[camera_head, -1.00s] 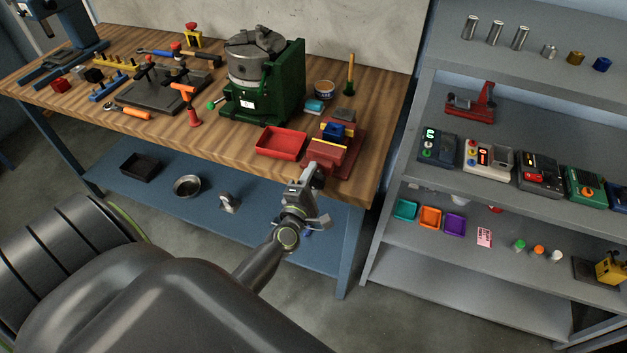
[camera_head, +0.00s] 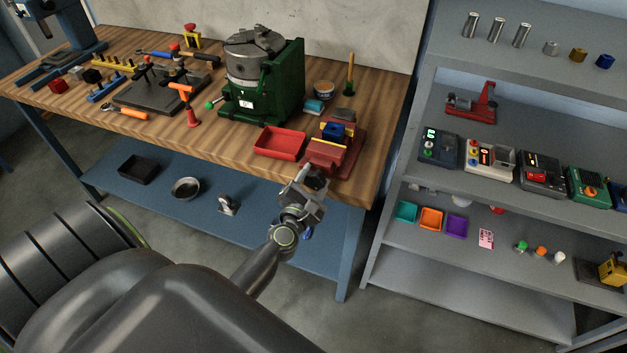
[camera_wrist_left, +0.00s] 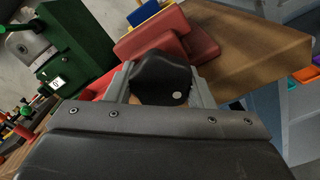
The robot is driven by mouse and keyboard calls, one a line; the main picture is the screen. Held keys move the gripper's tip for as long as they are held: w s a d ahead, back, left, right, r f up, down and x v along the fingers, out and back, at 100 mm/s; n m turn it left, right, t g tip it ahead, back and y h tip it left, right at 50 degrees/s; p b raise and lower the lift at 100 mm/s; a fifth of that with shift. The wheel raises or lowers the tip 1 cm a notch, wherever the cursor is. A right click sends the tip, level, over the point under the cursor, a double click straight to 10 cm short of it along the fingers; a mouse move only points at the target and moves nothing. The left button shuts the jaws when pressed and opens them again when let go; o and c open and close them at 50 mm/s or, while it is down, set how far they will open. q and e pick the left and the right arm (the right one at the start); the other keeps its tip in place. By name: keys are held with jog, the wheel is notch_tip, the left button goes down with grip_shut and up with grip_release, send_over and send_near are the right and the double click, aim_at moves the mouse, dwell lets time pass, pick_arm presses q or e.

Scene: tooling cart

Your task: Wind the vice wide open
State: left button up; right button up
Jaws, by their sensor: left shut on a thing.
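The red vice (camera_head: 325,154) stands at the front right of the wooden bench, with a blue block (camera_head: 334,131) at its jaws. It also shows in the left wrist view (camera_wrist_left: 160,38), with a bit of the blue part behind it. My left gripper (camera_head: 312,176) is at the vice's front end, over the bench edge. In the left wrist view its fingers are shut on a black knob-like handle (camera_wrist_left: 162,78) with a pale dot, in front of the vice. The vice's screw is hidden. My right gripper is not in view.
A red tray (camera_head: 280,143) lies just left of the vice, and a green machine with a chuck (camera_head: 262,85) stands behind it. A grey shelf rack (camera_head: 400,190) stands to the right. The bench's front right corner is clear.

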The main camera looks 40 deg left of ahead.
aim_at(312, 184)
pick_arm(q)
jog(key=shift+w+r, duration=0.15)
jog(key=shift+r, duration=0.15)
jog(key=o, duration=1)
jog(key=shift+a+f, duration=0.1)
jog(key=shift+a, duration=0.05)
jog(key=shift+c, duration=0.2)
jog(key=shift+f, duration=0.25)
jog(key=b+v, duration=0.1)
jog(key=v, duration=0.6)
jog(key=shift+s, duration=0.2)
